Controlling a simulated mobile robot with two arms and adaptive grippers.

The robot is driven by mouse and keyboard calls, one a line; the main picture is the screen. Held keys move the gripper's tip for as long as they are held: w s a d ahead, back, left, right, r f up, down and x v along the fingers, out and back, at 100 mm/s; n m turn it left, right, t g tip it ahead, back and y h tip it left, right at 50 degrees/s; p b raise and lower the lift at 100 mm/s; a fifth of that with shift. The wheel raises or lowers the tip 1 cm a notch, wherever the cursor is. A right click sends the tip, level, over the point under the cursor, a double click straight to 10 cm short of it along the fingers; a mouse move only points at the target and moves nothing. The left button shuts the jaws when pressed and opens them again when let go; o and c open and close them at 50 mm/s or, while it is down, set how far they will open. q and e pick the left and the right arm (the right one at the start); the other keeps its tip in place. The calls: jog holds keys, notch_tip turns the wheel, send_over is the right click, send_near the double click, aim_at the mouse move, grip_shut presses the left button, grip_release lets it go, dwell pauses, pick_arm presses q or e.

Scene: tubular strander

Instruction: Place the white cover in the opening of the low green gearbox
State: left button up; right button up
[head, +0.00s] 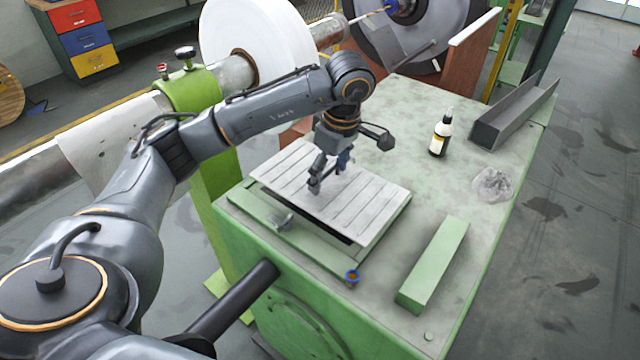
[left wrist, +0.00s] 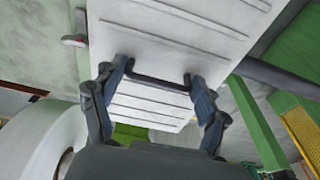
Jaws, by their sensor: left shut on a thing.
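The white cover (head: 372,208) is a flat ribbed plate above the opening of the low green gearbox (head: 415,285). A dark gap shows below its near edge, beside the green rim; I cannot tell whether the cover touches the rim. My left gripper (head: 325,186) is above the middle of the cover, shut on its dark handle. In the left wrist view the handle (left wrist: 158,82) spans between the two fingers (left wrist: 152,98), with the ribbed white cover (left wrist: 175,35) around it. Most of the opening is hidden under the cover. My right gripper is not in view.
On the gearbox top are a green block (head: 433,265), a dark bottle with a white label (head: 441,135), a crumpled clear bag (head: 492,184) and a grey metal channel (head: 510,115). A large white roll (head: 262,40) stands behind my left arm.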

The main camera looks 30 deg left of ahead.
pick_arm(q)
jog(key=shift+w+a+f+p, duration=0.15)
jog(key=shift+w+a+f, duration=0.05)
jog(key=shift+a+f, duration=0.3)
jog(key=shift+w+a+f+p, duration=0.15)
jog(key=shift+w+a+f, duration=0.05)
jog(key=shift+a+f, duration=0.25)
jog(key=shift+w+a+f, duration=0.1)
jog(key=shift+a+f, duration=0.15)
jog(key=shift+f, duration=0.2)
jog(key=f, duration=0.1)
jog(key=f+p, duration=0.2)
jog(key=shift+w+a, duration=0.1)
jog(key=shift+a, duration=0.15)
jog(key=shift+f, duration=0.4)
jog(key=shift+f, duration=0.1)
jog(key=o, duration=1.8)
jog(key=shift+f, duration=0.1)
